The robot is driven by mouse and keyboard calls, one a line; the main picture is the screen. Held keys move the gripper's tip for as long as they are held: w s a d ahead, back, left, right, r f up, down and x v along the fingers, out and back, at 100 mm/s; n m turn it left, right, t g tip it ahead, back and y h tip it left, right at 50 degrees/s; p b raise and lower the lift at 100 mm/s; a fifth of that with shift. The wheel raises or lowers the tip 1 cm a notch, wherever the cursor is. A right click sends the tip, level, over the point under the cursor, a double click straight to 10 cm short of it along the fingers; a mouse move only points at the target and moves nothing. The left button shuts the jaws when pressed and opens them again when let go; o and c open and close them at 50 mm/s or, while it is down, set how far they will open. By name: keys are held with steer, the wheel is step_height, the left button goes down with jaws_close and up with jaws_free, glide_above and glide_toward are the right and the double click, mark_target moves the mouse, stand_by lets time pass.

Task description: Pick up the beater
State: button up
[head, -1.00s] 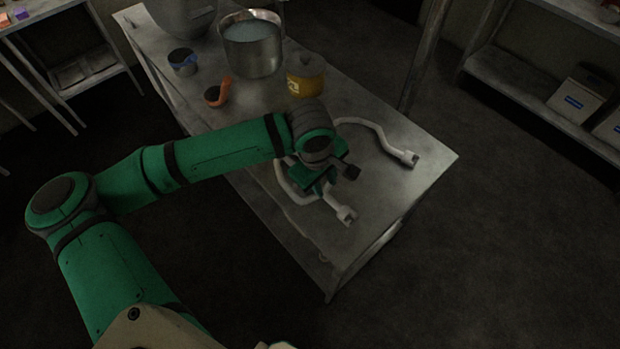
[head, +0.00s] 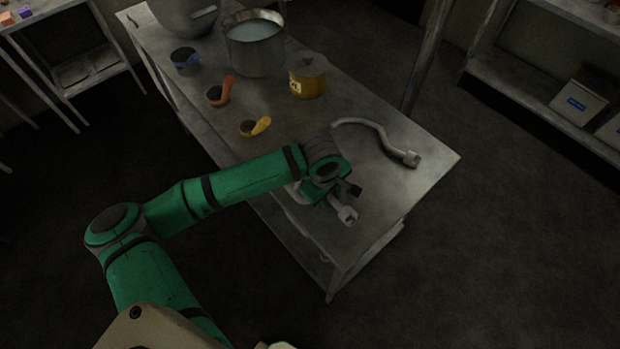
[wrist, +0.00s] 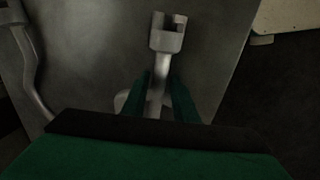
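The beater (head: 347,215), a pale grey metal tool with a square notched socket end, lies near the front edge of the table. In the wrist view its socket end (wrist: 167,33) points away from my gripper, and its wider part is mostly hidden behind the gripper. My gripper (wrist: 161,77) is low over it, with one finger on each side of the shaft. The fingers look open, with narrow gaps beside the shaft; contact is not clear. In the head view my gripper (head: 345,199) covers much of the tool.
A second curved grey tool (head: 378,133) lies behind, to the right. Further back stand a yellow lidded pot (head: 307,80), a metal pot of pale liquid (head: 254,50), and orange (head: 219,93), yellow (head: 255,127) and blue (head: 185,61) scoops. The table's (head: 425,182) right corner is bare.

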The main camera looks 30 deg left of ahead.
jaws_close()
steer(key=shift+r, duration=0.1)
steer(key=shift+w+r, duration=0.1)
steer(key=shift+r, duration=0.35)
step_height(320, 180, up, 2)
steer(key=shift+r, duration=0.15)
steer(key=s+a+r, duration=0.3)
steer(key=s+r, duration=0.2)
steer(key=s, duration=0.1)
steer(key=s+a+r, duration=0.3)
steer(key=s+r, duration=0.1)
steer(key=s, duration=0.2)
steer(key=shift+s+a+r, duration=0.25)
steer(key=shift+r, duration=0.1)
